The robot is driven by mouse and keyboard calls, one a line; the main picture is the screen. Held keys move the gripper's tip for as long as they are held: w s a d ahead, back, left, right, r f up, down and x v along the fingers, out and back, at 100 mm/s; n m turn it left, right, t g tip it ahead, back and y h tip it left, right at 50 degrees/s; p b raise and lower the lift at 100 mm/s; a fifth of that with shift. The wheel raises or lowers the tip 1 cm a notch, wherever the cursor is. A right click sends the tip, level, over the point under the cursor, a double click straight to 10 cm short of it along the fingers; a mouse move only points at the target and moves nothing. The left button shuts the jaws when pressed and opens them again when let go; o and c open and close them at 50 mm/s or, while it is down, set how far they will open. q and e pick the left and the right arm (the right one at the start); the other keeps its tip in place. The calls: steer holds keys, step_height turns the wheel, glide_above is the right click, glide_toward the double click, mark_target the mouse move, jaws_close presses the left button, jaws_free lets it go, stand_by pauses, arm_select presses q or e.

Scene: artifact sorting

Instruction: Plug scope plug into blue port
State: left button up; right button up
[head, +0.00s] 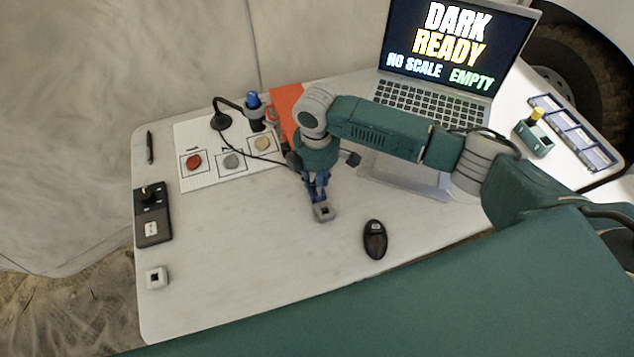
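My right gripper (320,197) comes in from the right and points down at the middle of the table. Its fingertips are at a small grey block (323,212) with a dark square opening; I cannot tell whether they grip it or stand just behind it. A dark scope (221,121) on a bent neck stands at the back left. Its thin black cable (262,158) runs right and passes behind my gripper. A small dark connector-like piece (353,158) shows by the laptop's left edge, possibly the scope plug. No blue port can be made out. My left gripper is out of view.
A laptop (428,101) reads "DARK READY NO SCALE EMPTY". A white sheet (204,143) holds red, grey and tan pieces. A blue-topped cylinder (254,110), dark mouse-like device (375,239), black box (153,227) and white block (157,277) stand around.

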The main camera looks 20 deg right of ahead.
step_height(320, 180, up, 12)
steer(key=b, duration=0.1)
stand_by(0.8)
